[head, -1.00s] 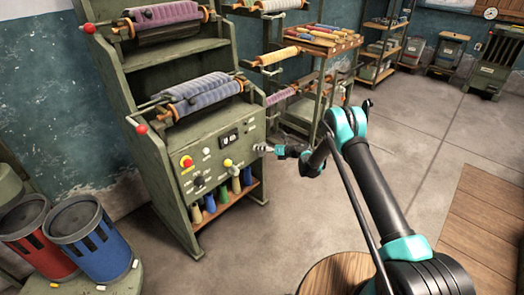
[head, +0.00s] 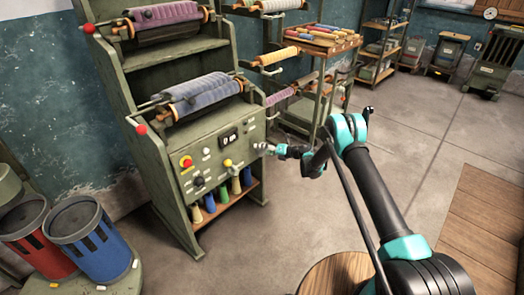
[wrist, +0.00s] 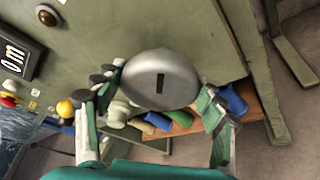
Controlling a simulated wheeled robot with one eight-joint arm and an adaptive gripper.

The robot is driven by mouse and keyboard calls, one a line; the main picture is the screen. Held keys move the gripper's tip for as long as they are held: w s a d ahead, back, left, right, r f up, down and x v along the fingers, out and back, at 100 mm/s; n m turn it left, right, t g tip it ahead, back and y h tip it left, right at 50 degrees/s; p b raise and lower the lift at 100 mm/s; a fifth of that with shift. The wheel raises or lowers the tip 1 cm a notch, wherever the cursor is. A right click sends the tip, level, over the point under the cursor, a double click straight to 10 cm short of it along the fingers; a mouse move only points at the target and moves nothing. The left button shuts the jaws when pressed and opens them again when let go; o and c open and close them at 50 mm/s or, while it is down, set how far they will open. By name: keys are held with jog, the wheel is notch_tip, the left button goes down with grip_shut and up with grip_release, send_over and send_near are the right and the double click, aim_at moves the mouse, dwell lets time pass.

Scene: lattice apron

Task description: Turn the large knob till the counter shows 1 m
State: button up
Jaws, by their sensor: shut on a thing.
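The large knob (wrist: 158,82) is a round silver-grey dome with a dark slot mark, on the green machine's front panel. It fills the middle of the wrist view. My gripper (wrist: 160,97) has one finger on each side of the knob and is shut on it. In the head view my gripper (head: 262,149) is at the right side of the panel and mostly hides the knob. The counter (wrist: 17,53) is a dark window with white characters, turned sideways in the wrist view; it seems to read 0 m. It also shows in the head view (head: 230,138), too small to read surely.
The panel (head: 214,166) also carries a red button (head: 186,162) and a yellow knob (head: 228,163). Several coloured spools stand on a shelf (head: 227,208) below. Red (head: 42,255) and blue (head: 103,258) bins stand at left.

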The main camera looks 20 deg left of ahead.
jog(key=o, duration=1.2)
jog(key=shift+d, duration=0.1)
jog(key=v, duration=1.2)
